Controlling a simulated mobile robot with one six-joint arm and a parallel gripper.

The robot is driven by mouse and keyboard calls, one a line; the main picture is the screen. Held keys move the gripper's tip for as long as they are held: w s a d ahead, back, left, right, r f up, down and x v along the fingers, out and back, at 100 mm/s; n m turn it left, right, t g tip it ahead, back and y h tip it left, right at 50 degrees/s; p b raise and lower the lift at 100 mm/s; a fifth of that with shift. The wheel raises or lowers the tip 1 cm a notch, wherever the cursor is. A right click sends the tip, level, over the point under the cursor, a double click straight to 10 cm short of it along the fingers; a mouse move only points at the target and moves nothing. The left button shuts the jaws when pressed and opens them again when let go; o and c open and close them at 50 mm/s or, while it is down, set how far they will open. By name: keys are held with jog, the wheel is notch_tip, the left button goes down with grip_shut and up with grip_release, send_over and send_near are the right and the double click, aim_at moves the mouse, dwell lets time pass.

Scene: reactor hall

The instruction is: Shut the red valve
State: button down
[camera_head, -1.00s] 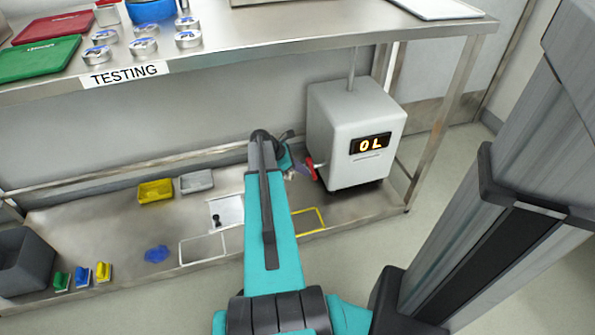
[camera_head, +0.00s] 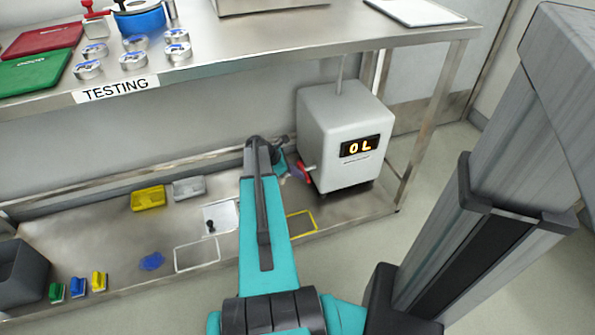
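The red valve (camera_head: 304,172) shows as a small red handle on the left side of a grey box (camera_head: 328,115), on the lower shelf. The box has a lit display (camera_head: 359,147) reading "0 L". My teal arm reaches out over the shelf, and its far end is beside the valve. My gripper (camera_head: 292,172) is mostly hidden behind the arm, close to the red handle. I cannot tell whether it touches the handle or whether its fingers are open.
The upper bench (camera_head: 220,59) overhangs the back of the shelf. Yellow (camera_head: 148,198) and grey (camera_head: 189,188) trays, a blue cloth-like thing (camera_head: 151,261) and several coloured blocks lie left of my arm. A bench leg (camera_head: 424,135) stands right of the box.

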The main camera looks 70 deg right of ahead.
jog(key=shift+s+d, duration=0.1)
jog(key=shift+s, duration=0.45)
jog(key=shift+w, duration=0.1)
jog(key=w+a+f+p+v, duration=0.1)
jog(key=p+v, duration=0.3)
jog(key=v, duration=0.9)
jog(key=shift+w+a+f+p, duration=0.3)
jog(key=shift+w+a+p, duration=0.15)
jog(key=shift+a, duration=0.2)
